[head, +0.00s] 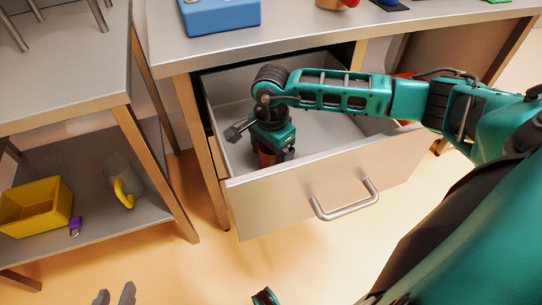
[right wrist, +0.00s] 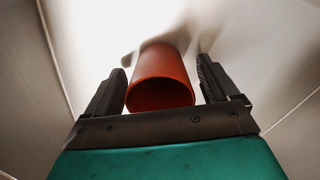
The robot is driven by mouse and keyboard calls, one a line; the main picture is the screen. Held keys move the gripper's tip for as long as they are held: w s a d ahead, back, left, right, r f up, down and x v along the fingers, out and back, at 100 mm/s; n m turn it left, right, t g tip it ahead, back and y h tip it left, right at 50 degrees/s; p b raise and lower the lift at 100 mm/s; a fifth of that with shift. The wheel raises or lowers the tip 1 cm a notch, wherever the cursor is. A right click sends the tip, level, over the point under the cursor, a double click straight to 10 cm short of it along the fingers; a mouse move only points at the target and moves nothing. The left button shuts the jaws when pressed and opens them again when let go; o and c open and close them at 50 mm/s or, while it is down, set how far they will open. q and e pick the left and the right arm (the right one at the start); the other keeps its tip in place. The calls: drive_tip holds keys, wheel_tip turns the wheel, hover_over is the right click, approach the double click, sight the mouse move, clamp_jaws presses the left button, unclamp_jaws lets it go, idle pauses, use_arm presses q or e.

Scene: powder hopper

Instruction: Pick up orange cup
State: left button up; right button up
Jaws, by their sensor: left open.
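The orange cup (right wrist: 160,80) is between the two fingers of my right gripper (right wrist: 158,88) in the right wrist view, with a gap on each side. Its round opening faces the camera. In the head view, a small part of the orange cup (head: 267,158) shows inside the open drawer (head: 300,192). My right gripper (head: 272,158) reaches down into the drawer over the cup and hides most of it. My left gripper (head: 115,296) is open and empty at the bottom left, low above the floor. Only its fingertips show.
The drawer's front panel with a metal handle (head: 345,203) and its side walls stand close around my right gripper. A blue box (head: 218,14) sits on the tabletop above. On the left, a lower shelf holds a yellow bin (head: 36,207), a purple padlock (head: 75,226) and a yellow-handled item (head: 125,188).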

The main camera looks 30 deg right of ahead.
drive_tip(key=c, duration=1)
drive_tip(key=shift+o, duration=0.2)
drive_tip(key=shift+r, duration=0.15)
